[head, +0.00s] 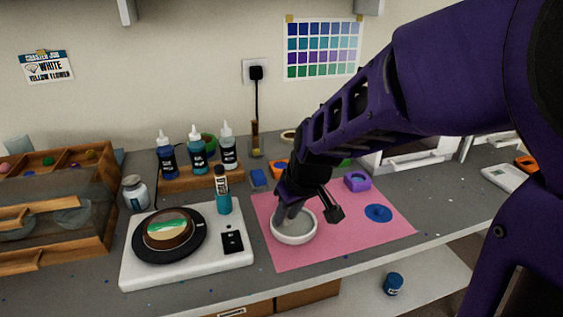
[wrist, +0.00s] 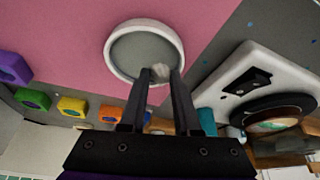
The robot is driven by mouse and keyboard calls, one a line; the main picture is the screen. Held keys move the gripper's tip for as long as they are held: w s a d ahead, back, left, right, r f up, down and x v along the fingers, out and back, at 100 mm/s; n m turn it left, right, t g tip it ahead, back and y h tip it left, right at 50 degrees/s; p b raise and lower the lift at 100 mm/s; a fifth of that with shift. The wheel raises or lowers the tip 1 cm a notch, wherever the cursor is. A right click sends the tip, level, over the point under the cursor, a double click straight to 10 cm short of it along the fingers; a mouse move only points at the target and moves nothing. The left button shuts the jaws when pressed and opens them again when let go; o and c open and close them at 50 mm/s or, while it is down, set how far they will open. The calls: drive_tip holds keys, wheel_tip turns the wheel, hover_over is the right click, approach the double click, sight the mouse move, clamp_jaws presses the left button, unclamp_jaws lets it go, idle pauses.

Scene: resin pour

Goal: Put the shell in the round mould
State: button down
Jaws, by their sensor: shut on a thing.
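The round mould (head: 294,240) is a white ring with a grey inside, lying on the pink mat (head: 350,240). In the wrist view the mould (wrist: 112,66) is just beyond my fingertips. My gripper (head: 287,217) points down over the mould's back left part. In the wrist view my gripper (wrist: 160,78) is shut on a small pale shell (wrist: 160,71), held between the fingertips over the mould's near edge. I cannot tell whether the shell touches the mould's floor. In the head view the fingers hide the shell.
A white device with a black turntable (head: 200,245) stands left of the mat. A teal bottle (head: 222,195) stands at its back corner. A purple mould (head: 357,181) and a blue puddle (head: 378,213) are on the mat's right. Squeeze bottles (head: 197,150) stand behind.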

drive_tip(key=shift+c, duration=0.7)
unclamp_jaws()
drive_tip(key=shift+r, duration=0.1)
drive_tip(key=shift+r+p, duration=2.6)
drive_tip(key=shift+r, duration=0.85)
